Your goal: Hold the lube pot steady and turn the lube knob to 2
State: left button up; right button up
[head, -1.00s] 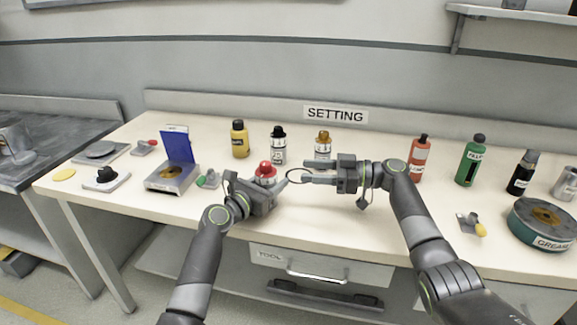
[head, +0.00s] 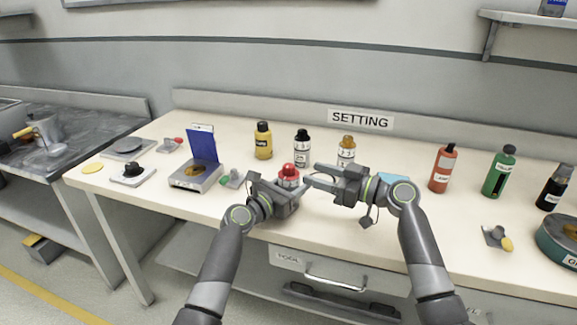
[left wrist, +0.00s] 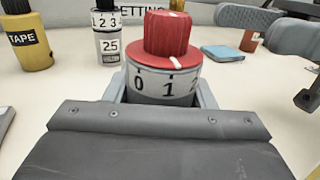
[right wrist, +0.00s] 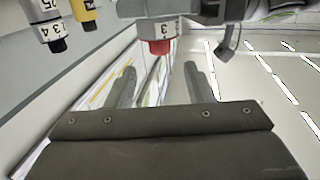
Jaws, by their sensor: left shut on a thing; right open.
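The pot with a red knob (head: 288,170) stands on the bench; I take it as the lube pot, its name label being hidden. In the left wrist view its grey body (left wrist: 150,88) shows 0 and 1, and the white mark on the red knob (left wrist: 168,35) sits about above 1. My left gripper (head: 287,185) is shut around the pot's body, below the knob. My right gripper (head: 314,177) is open and empty, just right of the knob. In the right wrist view the knob (right wrist: 160,47) shows beyond the open fingers, apart from them.
Red (head: 443,169) and green (head: 498,172) bottles stand to the right. A blue-lidded box (head: 197,175) is to the left. The bench's front middle is clear.

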aim_at(289, 165)
jog(key=x, duration=0.8)
jog(key=shift+w+a, duration=0.1)
jog(key=shift+a, duration=0.1)
jog(key=shift+c, duration=0.5)
jog(key=c, duration=0.9)
jog(key=shift+f+n+g+y, duration=0.1)
jog(key=shift+n+g+y, duration=0.35)
jog(key=shift+n+g, duration=0.55)
jog(key=shift+f+n+g+y, duration=0.1)
jog(key=shift+n+g+y, duration=0.4)
jog(key=shift+g, duration=0.9)
jog(key=shift+n+g, duration=0.4)
jog(key=o, duration=1)
jog(key=shift+r, duration=0.1)
jog(key=shift+d, duration=0.1)
